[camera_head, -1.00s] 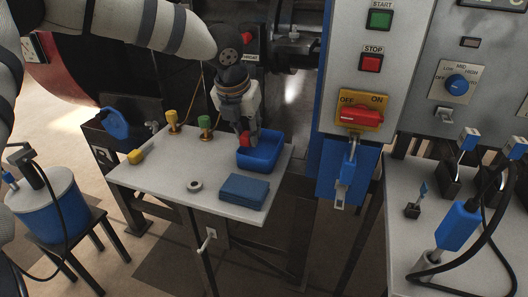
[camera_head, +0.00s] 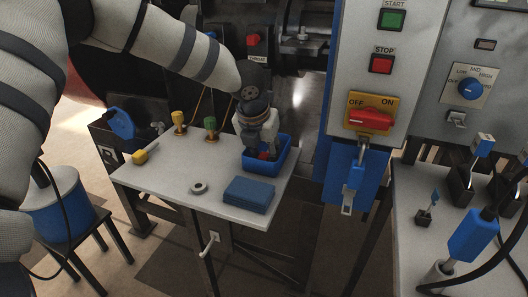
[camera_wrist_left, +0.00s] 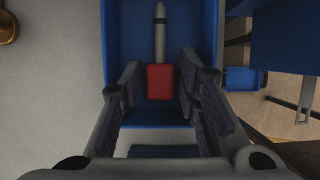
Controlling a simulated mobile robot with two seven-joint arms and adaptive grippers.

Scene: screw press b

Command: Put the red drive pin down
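The red drive pin (camera_wrist_left: 160,82) has a red block head and a grey shaft with a dark band. It lies in the blue open tray (camera_head: 285,155), whose inside fills the middle of the left wrist view (camera_wrist_left: 122,30). In the head view a little of the red head (camera_head: 263,155) shows between the fingers. My left gripper (camera_head: 262,152) points down into the tray. Its fingers (camera_wrist_left: 161,85) stand on both sides of the red head, with a narrow gap on each side, so it looks open. My right gripper is not in view.
The tray stands at the right back of a white table (camera_head: 160,180). A blue block-like pad (camera_head: 249,194), a grey ring (camera_head: 199,188), a yellow block (camera_head: 145,155) and yellow (camera_head: 179,120) and green (camera_head: 210,126) fittings share the table. A control cabinet (camera_head: 375,60) stands to the right.

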